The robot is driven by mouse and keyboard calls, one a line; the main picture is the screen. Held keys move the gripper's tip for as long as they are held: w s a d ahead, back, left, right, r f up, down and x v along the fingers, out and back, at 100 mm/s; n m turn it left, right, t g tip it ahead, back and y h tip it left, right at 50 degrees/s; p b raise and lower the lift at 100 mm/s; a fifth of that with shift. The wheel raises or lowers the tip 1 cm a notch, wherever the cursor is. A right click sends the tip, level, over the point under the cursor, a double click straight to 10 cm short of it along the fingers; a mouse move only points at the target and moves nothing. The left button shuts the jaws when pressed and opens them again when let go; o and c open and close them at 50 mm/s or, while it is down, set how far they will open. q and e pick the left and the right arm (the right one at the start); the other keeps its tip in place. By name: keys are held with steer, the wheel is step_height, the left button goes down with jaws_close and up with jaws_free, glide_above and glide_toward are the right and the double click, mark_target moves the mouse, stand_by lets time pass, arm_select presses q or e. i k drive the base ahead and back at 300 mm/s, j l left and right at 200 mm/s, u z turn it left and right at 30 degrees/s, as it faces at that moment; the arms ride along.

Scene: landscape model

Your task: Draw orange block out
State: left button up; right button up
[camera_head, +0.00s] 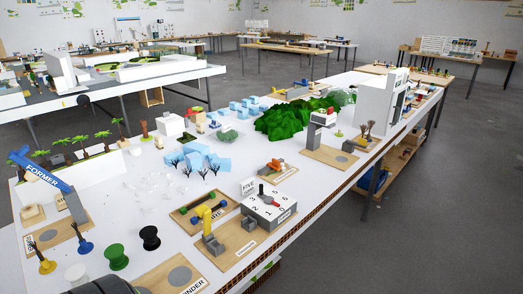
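A small orange piece (277,164) lies on or in a grey fixture on a wooden board (287,175), right of the middle of the white table. It is too small to tell whether it is a separate block or how it sits in the fixture. Neither of my grippers can be made out in the head view. A dark rounded shape cut off at the bottom edge, left of the middle, cannot be identified.
A grey numbered box (269,208) and a yellow device (207,220) stand in front of the orange piece. Green hills (297,119) and a white tower (378,104) stand behind it. Black and green spools (117,257) are at the near left. Grey floor (430,215) is free at right.

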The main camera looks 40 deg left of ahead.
mark_target(276, 165)
steer(key=i+u, duration=0.45)
steer(key=i+l+u, duration=0.1)
steer(key=i+u, duration=0.4)
steer(key=i+l+u, duration=0.3)
steer(key=u, duration=0.15)
steer(key=i, duration=0.05)
